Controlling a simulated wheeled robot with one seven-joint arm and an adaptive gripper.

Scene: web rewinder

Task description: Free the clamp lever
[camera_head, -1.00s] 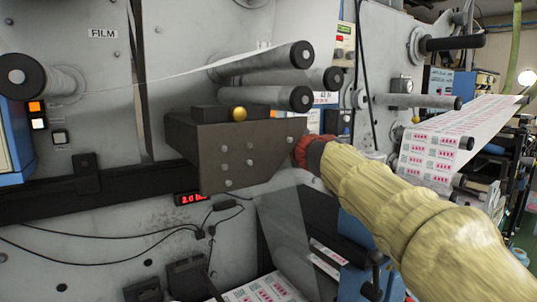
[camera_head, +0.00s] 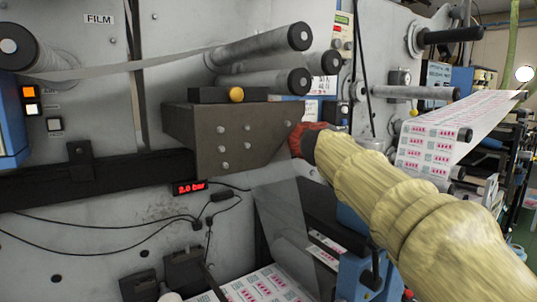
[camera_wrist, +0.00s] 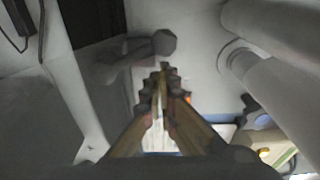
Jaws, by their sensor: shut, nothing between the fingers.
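My gripper (camera_wrist: 162,72) shows in the wrist view with its fingers shut and nothing visible between them. Just beyond the fingertips is a dark grey lever-like part with a rounded knob (camera_wrist: 163,42), its arm running to the left. It looks like the clamp lever, but the dim picture leaves this unsure. I cannot tell whether the fingertips touch it. In the head view my gripper's fingers are hidden behind the brown bracket plate (camera_head: 232,142); only my sleeved arm and its red cuff show at the plate's right edge.
A yellow ball knob (camera_head: 236,94) sits at a black block on the bracket. Rollers (camera_head: 262,46) stick out above it. A translucent sheet (camera_head: 285,215) hangs below, near a red pressure display (camera_head: 189,187). The printed web (camera_head: 430,140) runs at right.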

